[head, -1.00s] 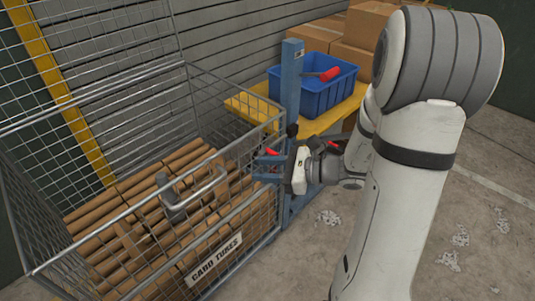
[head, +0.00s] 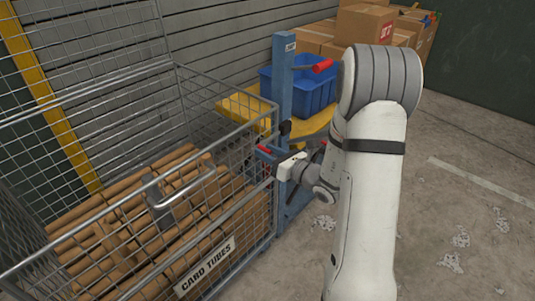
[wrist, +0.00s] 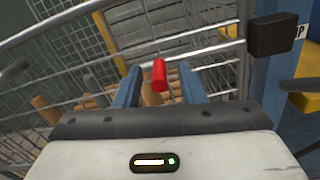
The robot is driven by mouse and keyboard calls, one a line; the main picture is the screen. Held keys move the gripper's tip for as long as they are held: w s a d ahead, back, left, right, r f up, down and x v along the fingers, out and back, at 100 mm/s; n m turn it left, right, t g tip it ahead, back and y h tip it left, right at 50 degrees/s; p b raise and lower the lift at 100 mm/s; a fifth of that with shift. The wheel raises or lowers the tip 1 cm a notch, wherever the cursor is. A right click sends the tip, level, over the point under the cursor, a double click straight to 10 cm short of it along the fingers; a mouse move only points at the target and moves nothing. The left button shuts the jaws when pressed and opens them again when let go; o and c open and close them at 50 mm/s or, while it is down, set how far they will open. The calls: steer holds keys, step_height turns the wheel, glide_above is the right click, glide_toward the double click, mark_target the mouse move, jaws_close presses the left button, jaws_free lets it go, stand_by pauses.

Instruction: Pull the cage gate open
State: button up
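The wire mesh cage (head: 205,150) is full of brown card tubes (head: 100,240) at the left of the head view. Its front panel carries a grey U-shaped handle (head: 180,200) and a CARD TUBES sign (head: 205,266); I cannot tell whether this panel is the gate. My gripper (head: 268,154) is at the cage's right front corner. In the wrist view my gripper (wrist: 158,88) has its two blue fingers apart. A red grip (wrist: 160,74) shows between them, with gaps on both sides. It also shows in the head view (head: 264,148). I cannot tell what it is fixed to.
A blue post (head: 284,75) stands just right of the cage, with a blue bin (head: 313,90) and yellow surface (head: 245,110) behind it. Cardboard boxes (head: 362,24) are stacked at the back. The concrete floor (head: 460,190) at right is mostly clear, with some white scraps.

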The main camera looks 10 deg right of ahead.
steer(key=shift+w+a, duration=0.1)
steer(key=shift+c, duration=0.5)
jaws_close()
